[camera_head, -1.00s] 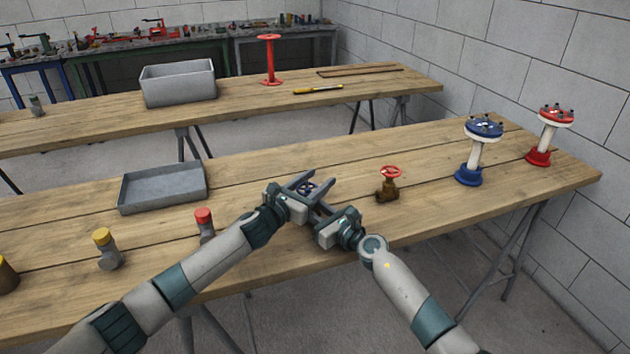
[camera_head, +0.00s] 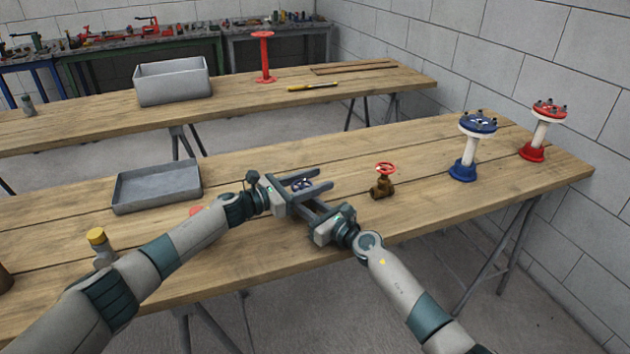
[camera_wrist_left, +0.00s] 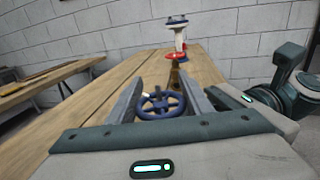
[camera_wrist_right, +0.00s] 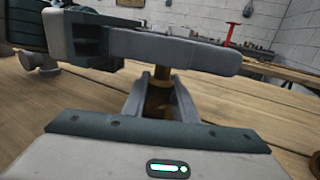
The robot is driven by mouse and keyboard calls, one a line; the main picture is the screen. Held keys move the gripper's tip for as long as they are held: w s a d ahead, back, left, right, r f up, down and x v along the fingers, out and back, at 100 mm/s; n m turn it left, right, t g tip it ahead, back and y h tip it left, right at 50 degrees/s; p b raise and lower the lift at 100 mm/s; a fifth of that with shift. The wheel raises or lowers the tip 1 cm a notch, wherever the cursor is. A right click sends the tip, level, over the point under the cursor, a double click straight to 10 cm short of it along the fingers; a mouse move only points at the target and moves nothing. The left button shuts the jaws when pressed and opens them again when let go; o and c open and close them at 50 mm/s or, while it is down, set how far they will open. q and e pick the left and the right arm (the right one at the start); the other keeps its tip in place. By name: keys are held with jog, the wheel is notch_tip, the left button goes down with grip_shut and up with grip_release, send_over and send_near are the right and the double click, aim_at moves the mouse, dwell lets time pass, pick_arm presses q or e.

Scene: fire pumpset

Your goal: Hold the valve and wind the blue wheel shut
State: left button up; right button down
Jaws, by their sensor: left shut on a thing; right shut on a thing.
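The blue wheel (camera_head: 302,184) shows between the fingers of my left gripper (camera_head: 326,177) in the head view. It also shows in the left wrist view (camera_wrist_left: 160,104), with a finger on each side. My left gripper is shut on it. The brass valve body (camera_wrist_right: 158,97) stands between the fingers of my right gripper (camera_wrist_right: 160,84), which is shut on it. A grey finger of my left gripper crosses above it and hides its top. In the head view my right gripper (camera_head: 298,202) comes in from the lower right, below the left one, and the valve body is hidden.
A brass valve with a red wheel (camera_head: 384,180) stands just right of my grippers. Blue (camera_head: 472,146) and red (camera_head: 541,131) pedestals stand farther right. A grey tray (camera_head: 157,187) and yellow-capped fitting (camera_head: 98,246) are left. My left arm mostly hides a red-capped fitting.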

pick_arm(q)
jog(key=o, duration=1.1)
jog(key=shift+r, duration=0.1)
notch_tip(320, 180, up, 10)
jog(key=shift+f, duration=0.15)
